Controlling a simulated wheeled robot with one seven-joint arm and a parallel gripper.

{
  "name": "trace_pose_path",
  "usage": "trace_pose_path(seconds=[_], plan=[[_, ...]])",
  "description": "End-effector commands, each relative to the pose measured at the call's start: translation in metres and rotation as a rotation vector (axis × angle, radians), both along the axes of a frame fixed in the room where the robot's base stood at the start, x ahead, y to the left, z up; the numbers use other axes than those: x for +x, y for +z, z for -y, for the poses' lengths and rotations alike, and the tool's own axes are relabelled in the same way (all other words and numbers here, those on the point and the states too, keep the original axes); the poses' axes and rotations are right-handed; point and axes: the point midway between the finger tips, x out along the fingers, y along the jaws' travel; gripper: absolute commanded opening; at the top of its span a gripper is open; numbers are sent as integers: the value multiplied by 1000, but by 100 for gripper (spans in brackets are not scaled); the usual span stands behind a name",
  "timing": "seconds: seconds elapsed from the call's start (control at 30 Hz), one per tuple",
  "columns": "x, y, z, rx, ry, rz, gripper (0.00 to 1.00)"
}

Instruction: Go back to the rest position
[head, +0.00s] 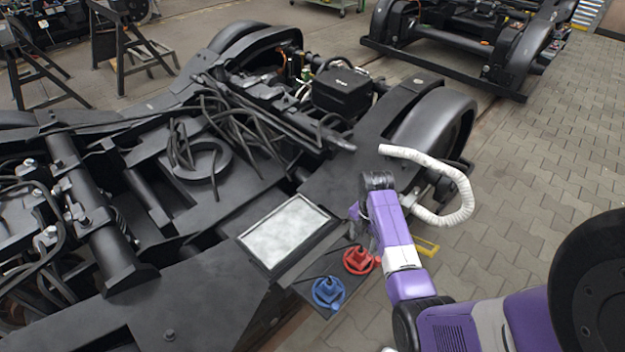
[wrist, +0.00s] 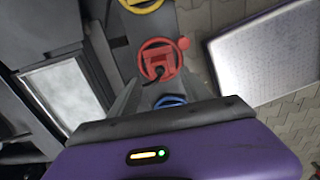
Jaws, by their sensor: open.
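My arm reaches from the lower right of the head view. My gripper (head: 362,236) hangs over the small dark shelf that carries a red handwheel (head: 358,261) and a blue handwheel (head: 328,292). In the wrist view my gripper (wrist: 158,88) is open, with its grey fingers apart and nothing between them. The red handwheel (wrist: 160,62) shows beyond the fingertips, and the blue handwheel (wrist: 170,101) is partly hidden by the hand. A gap to the handwheels cannot be judged exactly.
A tray with a pale, mottled surface (head: 290,232) lies left of my gripper on the black bogie frame (head: 210,295). A yellow part (head: 427,247) shows right of my arm. A white ribbed hose (head: 440,205) loops beside my wrist. Paved floor (head: 540,150) is clear at right.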

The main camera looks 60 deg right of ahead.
Motion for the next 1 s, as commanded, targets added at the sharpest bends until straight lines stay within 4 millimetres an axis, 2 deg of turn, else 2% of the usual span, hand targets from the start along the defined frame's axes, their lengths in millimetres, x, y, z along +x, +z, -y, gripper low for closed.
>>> trace_pose_path(seconds=[0.23,0.33,0.43,0.53,0.63,0.77,0.9,1.0], plan=[[0,0,0,0,-13,0,56],[4,0,5,-20,-90,17,56],[20,6,26,-95,-252,93,56],[46,31,60,-214,-472,259,56],[62,49,69,-283,-678,447,56],[82,71,45,-289,-894,713,56],[92,100,-7,-189,-1063,987,56],[90,123,-49,-75,-1141,1140,56]])
